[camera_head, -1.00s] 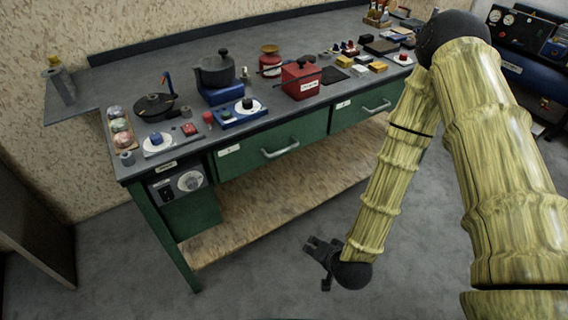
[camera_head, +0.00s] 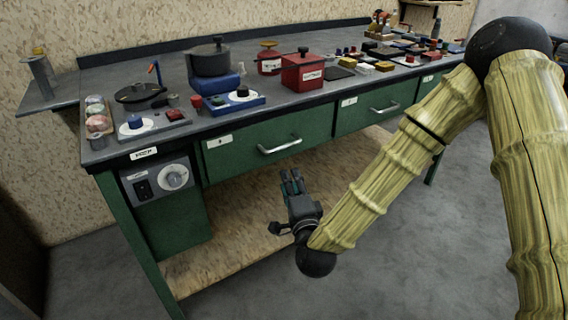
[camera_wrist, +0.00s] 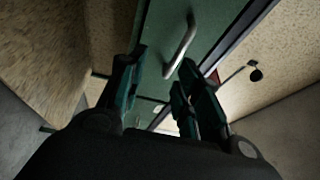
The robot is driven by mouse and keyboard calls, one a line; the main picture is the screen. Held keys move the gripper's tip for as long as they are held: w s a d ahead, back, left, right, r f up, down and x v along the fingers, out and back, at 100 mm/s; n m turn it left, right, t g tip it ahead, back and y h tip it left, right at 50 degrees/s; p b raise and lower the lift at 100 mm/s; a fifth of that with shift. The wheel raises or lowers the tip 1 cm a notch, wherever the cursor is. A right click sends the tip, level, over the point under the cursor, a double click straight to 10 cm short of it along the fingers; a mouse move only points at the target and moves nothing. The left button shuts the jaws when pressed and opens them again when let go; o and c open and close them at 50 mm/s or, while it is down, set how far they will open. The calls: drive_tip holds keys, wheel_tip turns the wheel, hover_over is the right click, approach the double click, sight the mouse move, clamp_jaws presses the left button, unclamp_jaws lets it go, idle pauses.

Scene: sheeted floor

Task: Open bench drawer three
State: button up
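The workbench (camera_head: 130,158) has green drawers along its front. The nearest, leftmost drawer (camera_head: 230,162) is closed, with a small white label (camera_head: 219,141) too small to read surely and a metal bar handle (camera_head: 281,145). My gripper (camera_head: 291,174) is below that handle and in front of the bench, fingers pointing up toward it. In the wrist view my gripper (camera_wrist: 162,62) is open and empty; the handle (camera_wrist: 181,47) lies beyond the fingertips, apart from them, on the green drawer front (camera_wrist: 158,30).
More closed drawers, one with a handle (camera_head: 384,107), continue to the right. A control box with a knob (camera_head: 160,182) hangs at the left end. A wooden lower shelf (camera_head: 235,230) lies beneath. Pots, switches and boxes, including a red box (camera_head: 303,72), crowd the benchtop.

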sight(284, 148)
drive_tip(key=shift+m+t+h, duration=0.3)
drive_tip(key=shift+m+t, duration=0.5)
drive_tip(key=shift+m, duration=0.1)
drive_tip(key=b+x, duration=0.1)
drive_tip(key=x, duration=0.3)
drive_tip(key=r+b+x, duration=0.1)
drive_tip(key=x, duration=0.3)
drive_tip(key=r+b+x, duration=0.1)
drive_tip(key=x, duration=0.3)
drive_tip(key=shift+s, duration=0.1)
clamp_jaws()
